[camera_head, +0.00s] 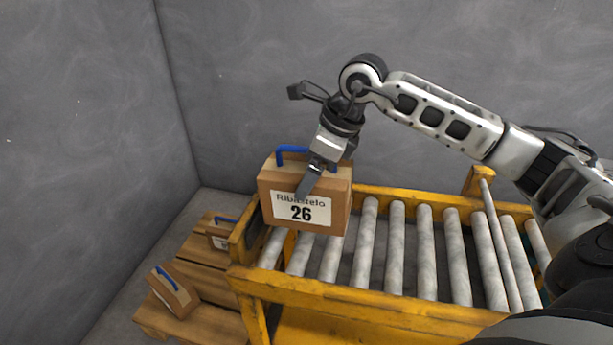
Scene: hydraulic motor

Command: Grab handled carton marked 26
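The brown carton marked 26 (325,218) is in the head view at the left end of the roller conveyor, upright, with a white label facing me and a blue handle (282,154) on top. I cannot tell whether its base rests on the rollers or is slightly above them. My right gripper (308,184) comes down over the carton's top by the handle. One dark finger crosses the front face and partly covers the label. My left gripper is not in view.
The yellow-framed conveyor (345,283) with grey rollers extends right and is otherwise empty. A smaller-looking carton with a blue handle (174,292) sits tilted on a wooden pallet (205,322) at lower left. Another carton (219,240) is behind it. Grey walls stand behind and left.

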